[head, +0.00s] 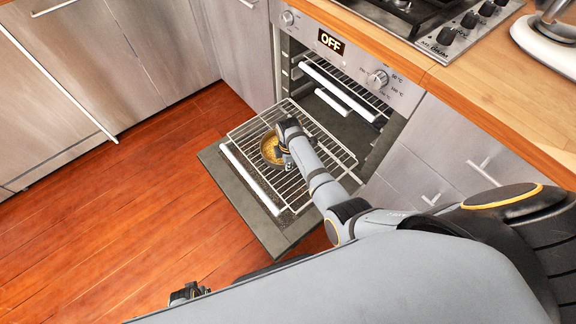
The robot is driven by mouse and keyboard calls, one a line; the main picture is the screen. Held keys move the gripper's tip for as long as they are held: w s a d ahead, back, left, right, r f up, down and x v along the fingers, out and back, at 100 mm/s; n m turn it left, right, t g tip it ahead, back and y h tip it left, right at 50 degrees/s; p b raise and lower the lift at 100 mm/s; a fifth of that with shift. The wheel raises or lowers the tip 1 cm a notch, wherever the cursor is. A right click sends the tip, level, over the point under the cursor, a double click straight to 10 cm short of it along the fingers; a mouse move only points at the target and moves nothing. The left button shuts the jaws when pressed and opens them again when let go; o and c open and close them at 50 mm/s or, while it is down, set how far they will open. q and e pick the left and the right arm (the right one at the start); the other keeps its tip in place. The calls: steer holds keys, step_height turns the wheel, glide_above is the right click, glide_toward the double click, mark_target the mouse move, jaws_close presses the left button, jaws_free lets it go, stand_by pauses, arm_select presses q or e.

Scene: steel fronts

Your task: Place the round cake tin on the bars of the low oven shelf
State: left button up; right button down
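The round cake tin (268,151), golden inside, shows over the bars of the low oven shelf (242,134), which is pulled out above the open oven door. Whether the tin rests on the bars or is held just above them cannot be told. My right gripper (283,153) is at the tin's right side and hides part of it. Its fingertips are too small and covered to show whether they grip the rim. My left gripper (186,293) shows only in part at the bottom edge, away from the oven, with its fingers unclear.
The oven door (268,232) is folded down over the wooden floor. An upper rack (345,86) sits inside the oven. The oven display reads OFF. Steel cabinets flank the oven, and a wooden counter (490,85) with a hob runs above. The floor at left is clear.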

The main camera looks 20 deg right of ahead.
steer(key=c, duration=2)
jaws_free()
steer(key=shift+f, duration=0.1)
steer(key=o, duration=0.5)
